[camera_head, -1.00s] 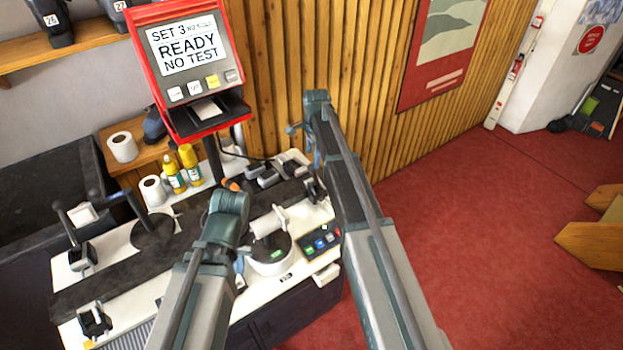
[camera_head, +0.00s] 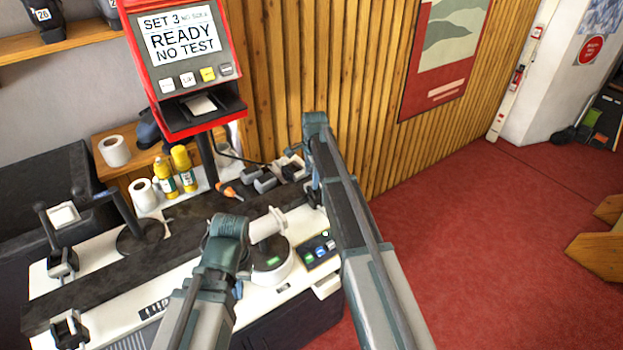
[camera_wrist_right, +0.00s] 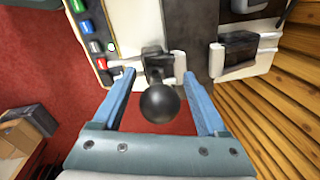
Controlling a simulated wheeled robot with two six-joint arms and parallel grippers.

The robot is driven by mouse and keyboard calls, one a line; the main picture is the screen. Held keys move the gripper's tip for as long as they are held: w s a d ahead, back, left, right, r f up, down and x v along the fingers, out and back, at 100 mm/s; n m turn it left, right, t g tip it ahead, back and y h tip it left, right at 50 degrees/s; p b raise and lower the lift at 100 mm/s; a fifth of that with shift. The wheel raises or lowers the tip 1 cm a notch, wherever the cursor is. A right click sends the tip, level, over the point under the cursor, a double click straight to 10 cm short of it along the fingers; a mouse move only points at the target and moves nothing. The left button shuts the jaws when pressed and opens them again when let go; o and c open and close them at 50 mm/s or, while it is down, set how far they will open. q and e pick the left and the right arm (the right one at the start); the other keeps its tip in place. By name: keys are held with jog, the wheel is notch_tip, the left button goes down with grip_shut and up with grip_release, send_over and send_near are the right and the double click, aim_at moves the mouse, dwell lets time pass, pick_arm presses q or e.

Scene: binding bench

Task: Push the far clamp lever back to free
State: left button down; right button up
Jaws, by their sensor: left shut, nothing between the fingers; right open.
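The far clamp lever, with a round black knob (camera_wrist_right: 160,102) on its end, shows in the right wrist view. Its dark clamp base (camera_wrist_right: 153,58) sits at the bench edge beside the button panel. My right gripper (camera_wrist_right: 158,78) is open, with one blue finger on each side of the lever; I cannot tell whether either finger touches it. In the head view my right gripper (camera_head: 313,190) is at the bench's right end and mostly covers this clamp. My left gripper (camera_head: 238,290) is shut and empty, low over the bench front, mostly hidden by its own forearm.
The button panel (camera_head: 318,250) and a round white device (camera_head: 270,262) lie close to the right arm. Other clamps (camera_head: 62,262) stand on the bench's left. Yellow bottles (camera_head: 183,168) and a red-framed screen (camera_head: 182,50) stand behind.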

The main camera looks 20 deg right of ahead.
grip_shut()
dwell(1.4)
